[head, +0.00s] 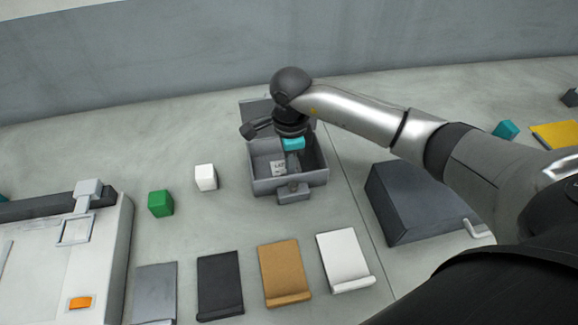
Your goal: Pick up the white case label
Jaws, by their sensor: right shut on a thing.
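My right gripper (291,135) is over the open grey box (290,184), pointing down. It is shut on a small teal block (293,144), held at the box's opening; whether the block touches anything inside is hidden. A small white block (206,177) stands on the grey surface left of the box, apart from the gripper. A white flat piece with a raised front lip (342,258) lies at the front. I cannot tell for sure which white thing is the case label. My left gripper is out of view.
A green block (160,203) stands left of the white one. Grey, black and brown (284,272) flat pieces lie in a row at the front. A dark grey case (410,205) is at right, beneath my right arm. A pale machine (95,265) fills the left front.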

